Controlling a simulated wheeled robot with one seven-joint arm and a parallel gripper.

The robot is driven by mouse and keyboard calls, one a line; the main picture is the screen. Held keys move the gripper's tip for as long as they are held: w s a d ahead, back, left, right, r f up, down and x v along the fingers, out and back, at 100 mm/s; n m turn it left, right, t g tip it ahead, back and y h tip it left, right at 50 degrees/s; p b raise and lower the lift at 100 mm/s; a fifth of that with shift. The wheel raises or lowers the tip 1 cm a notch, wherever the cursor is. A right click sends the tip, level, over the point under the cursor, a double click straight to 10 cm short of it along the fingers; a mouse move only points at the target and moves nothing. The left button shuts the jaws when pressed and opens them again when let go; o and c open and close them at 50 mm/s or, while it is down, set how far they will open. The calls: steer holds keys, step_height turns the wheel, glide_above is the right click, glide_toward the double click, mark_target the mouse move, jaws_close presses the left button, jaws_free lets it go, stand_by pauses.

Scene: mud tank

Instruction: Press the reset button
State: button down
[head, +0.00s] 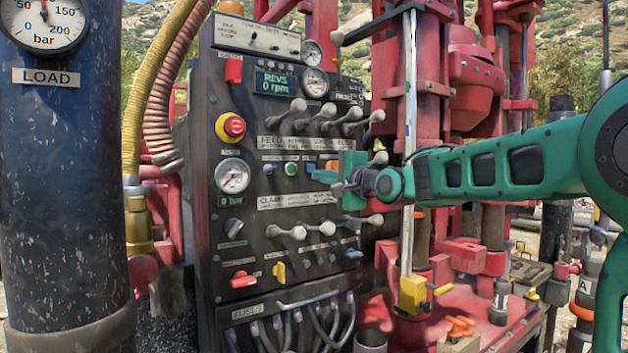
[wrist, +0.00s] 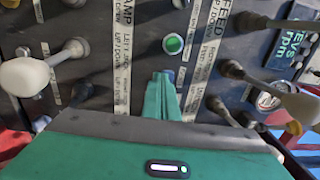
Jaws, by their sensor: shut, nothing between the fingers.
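The control panel (head: 255,215) carries a row of small round buttons below the upper levers. A green button (head: 291,169) is in the middle of the row and also shows, uncovered, in the wrist view (wrist: 174,44). A blue button (head: 311,168) is to its right; in the wrist view it is partly hidden by my fingers (wrist: 181,75). I cannot read a reset label on any button. My gripper (head: 319,176) is shut and empty. Its green fingertips (wrist: 161,80) point at the panel, close to the blue button. I cannot tell whether they touch it.
Ball-ended levers (head: 296,113) jut out above the buttons, and more levers (head: 305,231) stand out below. In the wrist view, white lever knobs (wrist: 25,77) flank my gripper. A red stop button (head: 234,126) sits at upper left. A steel rod (head: 408,120) stands by my arm.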

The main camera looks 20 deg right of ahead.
steer(key=v, duration=1)
steer(key=shift+s+d, duration=0.25)
steer(key=s+d+f+n+g+h, duration=0.15)
steer(key=s+d+f, duration=0.25)
steer(key=f, duration=0.4)
steer(key=s+d+f+n+g+h, duration=0.1)
steer(key=s+d+f+g+h, duration=0.15)
steer(key=f, duration=0.45)
steer(key=s+d+f+n+g+h, duration=0.1)
steer(key=s+d+f+g, duration=0.3)
steer(key=f, duration=0.4)
steer(key=s+d+f+n+g, duration=0.1)
steer(key=s+f+g, duration=0.3)
steer(key=s+f, duration=0.4)
steer(key=s+d+f+n+g, duration=0.2)
steer(key=s+f+g, duration=0.3)
steer(key=s, duration=1.5)
step_height(320, 180, down, 3)
steer(key=shift+s+f+n+g, duration=0.1)
steer(key=shift+s+n+g, duration=0.25)
steer(key=shift+n, duration=0.4)
steer(key=shift+d, duration=0.1)
